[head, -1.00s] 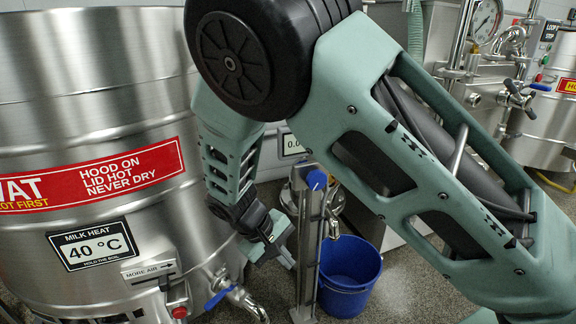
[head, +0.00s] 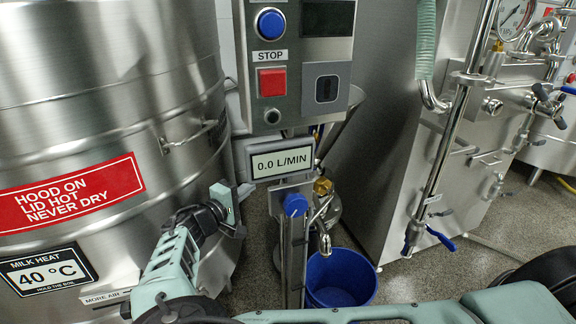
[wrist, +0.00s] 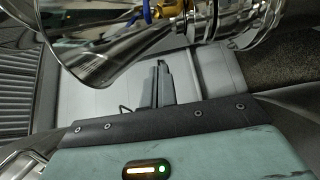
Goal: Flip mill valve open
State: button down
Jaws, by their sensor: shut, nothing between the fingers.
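The mill stands in the middle of the head view, with a blue round knob (head: 296,205) on its post, a brass fitting (head: 322,186) and a curved steel spout (head: 325,240). I cannot tell for sure which of these parts is the mill valve. My gripper (head: 238,208) is left of the blue knob, apart from it, in front of the steel vat. In the wrist view my gripper's fingers (wrist: 161,86) are together and empty. Beyond them are a shiny steel cone (wrist: 120,52), a brass fitting (wrist: 171,8) and a small blue part (wrist: 147,12).
A blue bucket (head: 340,280) stands on the floor under the spout. The control box (head: 298,60) and flow display (head: 282,161) are above the knob. The vat (head: 100,110) fills the left. A pipe with a blue lever (head: 440,238) hangs at the right.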

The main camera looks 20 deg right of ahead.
jog(key=shift+w+a+r, duration=0.1)
jog(key=shift+w+r, duration=0.05)
jog(key=shift+w, duration=0.2)
jog(key=b+x, duration=0.3)
jog(key=x, duration=0.8)
jog(key=shift+s+d+r+b, duration=0.1)
jog(key=shift+s+b, duration=0.15)
jog(key=shift+s, duration=0.8)
jog(key=shift+s+d+r+b, duration=0.1)
jog(key=shift+s+b, duration=0.1)
jog(key=shift+s, duration=0.9)
